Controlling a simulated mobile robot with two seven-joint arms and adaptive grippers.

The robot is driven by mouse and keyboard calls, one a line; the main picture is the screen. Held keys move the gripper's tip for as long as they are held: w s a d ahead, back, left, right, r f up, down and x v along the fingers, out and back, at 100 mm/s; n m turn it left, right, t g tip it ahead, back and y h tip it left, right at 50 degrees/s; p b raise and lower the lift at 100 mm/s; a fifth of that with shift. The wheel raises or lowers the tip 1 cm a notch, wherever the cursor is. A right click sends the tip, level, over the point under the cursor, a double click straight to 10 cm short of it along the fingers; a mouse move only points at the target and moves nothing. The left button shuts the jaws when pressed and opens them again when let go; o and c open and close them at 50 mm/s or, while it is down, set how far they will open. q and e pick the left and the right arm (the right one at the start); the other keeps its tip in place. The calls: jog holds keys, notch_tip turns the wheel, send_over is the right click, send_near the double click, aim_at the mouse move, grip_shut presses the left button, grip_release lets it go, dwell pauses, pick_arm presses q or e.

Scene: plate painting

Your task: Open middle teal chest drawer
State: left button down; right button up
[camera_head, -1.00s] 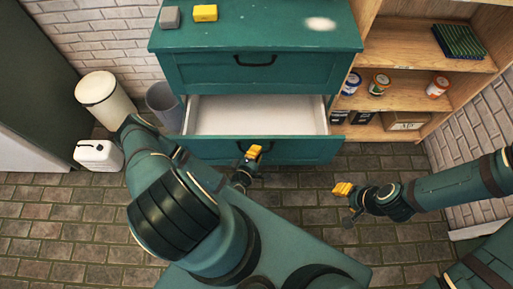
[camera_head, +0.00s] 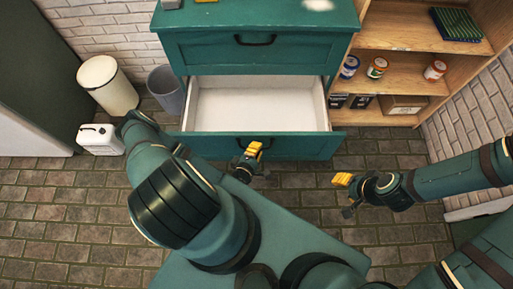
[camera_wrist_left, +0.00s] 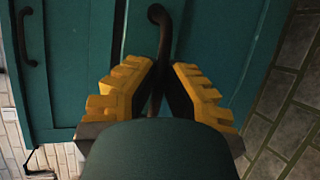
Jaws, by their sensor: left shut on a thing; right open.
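The teal chest (camera_head: 290,16) stands ahead at the top of the head view. Its middle drawer (camera_head: 305,147) is pulled well out, and its white inside (camera_head: 257,106) looks empty. My left gripper (camera_head: 252,150) is at the middle of the drawer front. In the left wrist view, its yellow fingers (camera_wrist_left: 158,85) are shut on the dark drawer handle (camera_wrist_left: 160,25), which runs between them. In the head view the gripper hides most of the handle. My right gripper (camera_head: 343,181) is open and empty, apart from the chest at right.
The upper drawer (camera_head: 205,50) is shut. A wooden shelf (camera_head: 400,40) with cans and boxes stands at right. A cream bin (camera_head: 108,85), a grey bin (camera_head: 167,88) and a white canister (camera_head: 98,140) stand at left. Brick floor (camera_head: 70,220) is clear in front.

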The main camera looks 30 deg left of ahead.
pick_arm(q)
jog(key=c, duration=1)
grip_release()
jog(key=shift+d, duration=0.1)
jog(key=v, duration=1.2)
jog(key=w+d+m+g+h, duration=0.3)
jog(key=w+m+g+h, duration=0.45)
jog(key=m, duration=0.65)
jog(key=d+r+m+g, duration=0.2)
jog(key=r, duration=0.1)
jog(key=w+d+r+m+g+y, duration=0.1)
jog(key=d+r, duration=0.1)
jog(key=r, duration=0.1)
jog(key=w+d+r+m+g, duration=0.1)
jog(key=d+r+m+g, duration=0.1)
jog(key=d+r, duration=0.1)
jog(key=shift+d+r+m+g+y, duration=0.1)
jog(key=shift+r+m+g+y, duration=0.25)
jog(key=shift+r, duration=0.2)
